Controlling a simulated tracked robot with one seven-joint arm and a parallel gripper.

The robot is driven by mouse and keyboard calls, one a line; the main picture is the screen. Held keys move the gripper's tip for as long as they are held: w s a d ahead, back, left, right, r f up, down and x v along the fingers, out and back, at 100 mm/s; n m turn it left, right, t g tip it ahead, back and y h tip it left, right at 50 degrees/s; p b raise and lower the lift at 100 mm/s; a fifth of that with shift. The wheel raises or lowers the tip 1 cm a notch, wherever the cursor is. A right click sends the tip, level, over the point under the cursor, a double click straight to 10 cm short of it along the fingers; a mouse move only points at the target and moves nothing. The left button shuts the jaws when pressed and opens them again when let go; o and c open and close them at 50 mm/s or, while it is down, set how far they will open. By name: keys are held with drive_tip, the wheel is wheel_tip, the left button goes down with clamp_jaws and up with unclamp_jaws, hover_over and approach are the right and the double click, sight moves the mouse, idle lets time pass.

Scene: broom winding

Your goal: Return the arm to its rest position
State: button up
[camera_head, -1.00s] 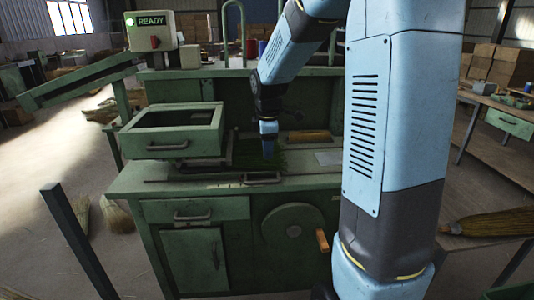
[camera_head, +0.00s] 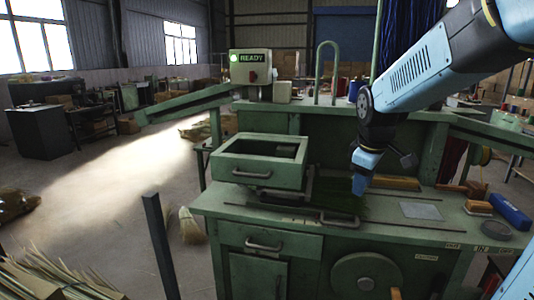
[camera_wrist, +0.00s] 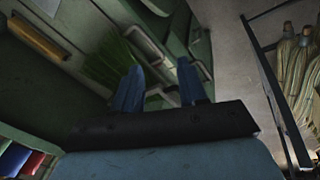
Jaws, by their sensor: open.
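My gripper (camera_head: 359,186) hangs over the top of the green machine bench (camera_head: 275,211) in the head view, at the end of my blue arm. In the wrist view its two blue fingers (camera_wrist: 159,92) stand apart with nothing between them. Green bristles (camera_wrist: 105,62) lie on the bench beyond the fingers in the wrist view. In the head view the bristles (camera_head: 335,193) show dark, left of my gripper. Whether the fingertips touch anything below is not clear.
A green open box (camera_head: 262,172) stands left of my gripper, with a READY sign (camera_head: 251,58) behind it. A blue case (camera_head: 511,211) and small tools lie at the bench's right. A dark post (camera_head: 160,243) stands in front at left. Straw bundles (camera_head: 60,278) lie lower left.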

drive_tip(key=s+r+m+t, duration=0.1)
drive_tip(key=s+m, duration=0.3)
drive_tip(key=s, duration=0.4)
drive_tip(key=s+r+m+t, duration=0.1)
drive_tip(key=s+r+m, duration=0.2)
drive_tip(key=s, duration=0.6)
drive_tip(key=a+m, duration=0.1)
drive_tip(key=m, duration=0.1)
drive_tip(key=shift+s+m+y, duration=0.3)
